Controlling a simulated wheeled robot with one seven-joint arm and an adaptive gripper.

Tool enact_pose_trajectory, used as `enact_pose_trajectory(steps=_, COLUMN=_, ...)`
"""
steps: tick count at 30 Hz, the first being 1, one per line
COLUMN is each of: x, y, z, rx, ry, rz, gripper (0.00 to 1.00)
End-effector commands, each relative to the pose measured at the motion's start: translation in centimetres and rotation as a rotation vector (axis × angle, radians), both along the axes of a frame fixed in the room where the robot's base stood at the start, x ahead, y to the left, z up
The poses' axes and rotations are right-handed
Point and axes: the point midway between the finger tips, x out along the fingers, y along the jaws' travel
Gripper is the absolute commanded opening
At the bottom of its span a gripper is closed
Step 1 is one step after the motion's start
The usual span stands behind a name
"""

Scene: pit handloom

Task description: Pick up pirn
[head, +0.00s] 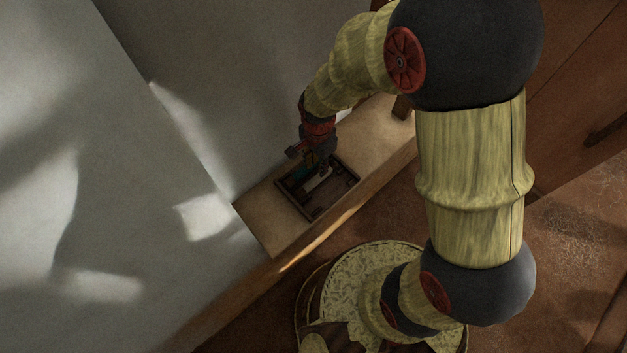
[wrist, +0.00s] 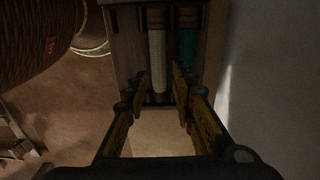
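A wooden tray (head: 338,202) with dividers sits on a ledge and holds the pirns. In the wrist view, a white-wound pirn (wrist: 157,62) lies lengthwise in one compartment. A teal-wound pirn (wrist: 188,48) lies in the compartment to its right. In the head view the white one (head: 318,183) and the teal one (head: 300,172) show only in part below my gripper (head: 321,170). In the wrist view my gripper (wrist: 159,76) has its fingers apart on either side of the white pirn's near part. I cannot tell how high the fingertips are above it.
The tray rests on a narrow wooden ledge (head: 270,217) against a pale wall (head: 205,120). Other tray compartments look dark or empty. The ledge is bare on both sides of the tray. A brown floor (head: 580,225) lies below, with a wooden panel (head: 575,90) at upper right.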

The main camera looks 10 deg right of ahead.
Motion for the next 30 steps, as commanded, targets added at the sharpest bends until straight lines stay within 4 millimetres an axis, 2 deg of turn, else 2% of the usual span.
enact_pose_trajectory(steps=3, x=-0.1, y=0.0, z=-1.5, rx=-0.001, ry=0.003, rz=-0.003, gripper=0.26)
enact_pose_trajectory(steps=11, x=-0.1, y=0.0, z=-3.6, rx=0.000, ry=0.002, rz=-0.002, gripper=0.26)
enact_pose_trajectory(steps=19, x=-0.3, y=0.0, z=-7.4, rx=-0.001, ry=0.003, rz=-0.001, gripper=0.26)
enact_pose_trajectory(steps=27, x=-0.2, y=0.0, z=-7.5, rx=0.000, ry=0.000, rz=-0.001, gripper=0.26)
enact_pose_trajectory(steps=30, x=-0.2, y=0.0, z=-7.5, rx=0.000, ry=0.000, rz=-0.001, gripper=0.20)
